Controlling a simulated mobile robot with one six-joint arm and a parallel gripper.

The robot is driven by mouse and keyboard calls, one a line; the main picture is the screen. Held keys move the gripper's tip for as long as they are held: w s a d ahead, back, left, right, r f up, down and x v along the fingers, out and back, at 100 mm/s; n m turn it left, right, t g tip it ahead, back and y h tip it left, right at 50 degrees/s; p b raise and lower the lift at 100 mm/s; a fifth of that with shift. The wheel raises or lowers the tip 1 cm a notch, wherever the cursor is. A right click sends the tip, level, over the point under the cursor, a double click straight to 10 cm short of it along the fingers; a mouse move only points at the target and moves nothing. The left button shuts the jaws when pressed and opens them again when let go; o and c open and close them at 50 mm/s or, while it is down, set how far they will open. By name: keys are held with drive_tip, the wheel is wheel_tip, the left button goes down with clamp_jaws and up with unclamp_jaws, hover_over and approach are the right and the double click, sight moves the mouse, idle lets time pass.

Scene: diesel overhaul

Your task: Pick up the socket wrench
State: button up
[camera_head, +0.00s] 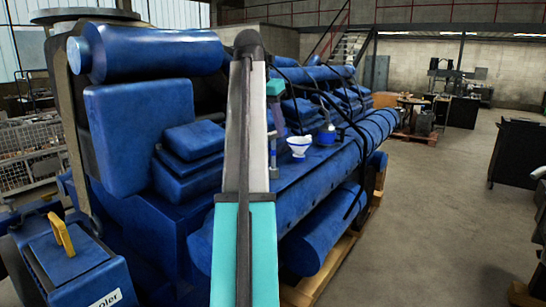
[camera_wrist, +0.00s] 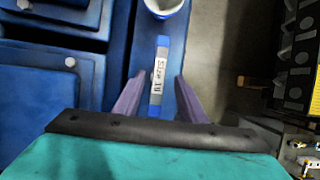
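In the head view my gripper (camera_head: 279,122) is partly hidden behind my arm, above the blue engine's side ledge (camera_head: 310,175). I cannot make out the wrench clearly there.
A white and blue cup (camera_head: 299,145) stands on the ledge just beyond my gripper; it also shows in the wrist view (camera_wrist: 162,6). A blue container (camera_head: 327,135) is beside it. The blue engine (camera_head: 140,130) rises at left. Open floor (camera_head: 440,220) lies at right.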

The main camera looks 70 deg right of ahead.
sight(274, 155)
drive_tip(key=shift+x, duration=1.25)
drive_tip(key=shift+f+p, duration=0.1)
drive_tip(key=shift+p, duration=0.3)
drive_tip(key=shift+p+x, duration=1.45)
drive_tip(key=shift+x, duration=1.05)
drive_tip(key=shift+w+d, duration=0.1)
drive_tip(key=shift+d, duration=0.05)
clamp_jaws()
